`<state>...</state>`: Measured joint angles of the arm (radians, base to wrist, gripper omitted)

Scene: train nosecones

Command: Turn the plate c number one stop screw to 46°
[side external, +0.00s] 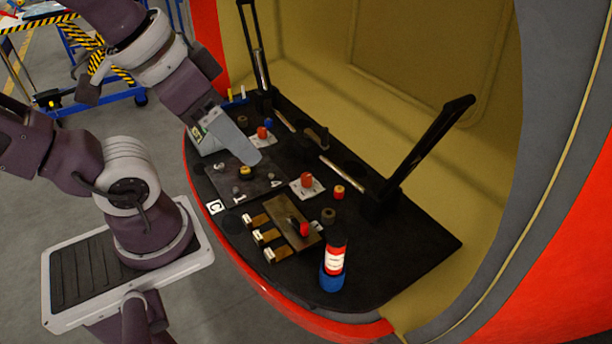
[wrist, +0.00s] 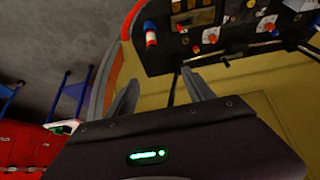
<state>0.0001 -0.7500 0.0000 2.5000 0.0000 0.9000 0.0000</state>
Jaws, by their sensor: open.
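Plate c (side external: 262,190) is a dark square plate on the black deck, beside a white C label (side external: 214,207). It carries white numerals, and the numeral 1 (side external: 238,197) is at its near edge. A yellow-topped knob (side external: 245,171) stands near its middle. The number one stop screw is too small to make out, and its angle cannot be read. My gripper (side external: 256,160) is above the plate's far part in the side view and hides some of it. In the wrist view my gripper (wrist: 160,92) shows two spread fingers with nothing between them.
A brass-coloured panel (side external: 286,222) with a red knob and a red, white and blue bottle (side external: 334,262) stand nearer the front. White plates with red knobs (side external: 307,186) lie on the deck. A tall black handle (side external: 430,145) rises at right. The deck's right front is clear.

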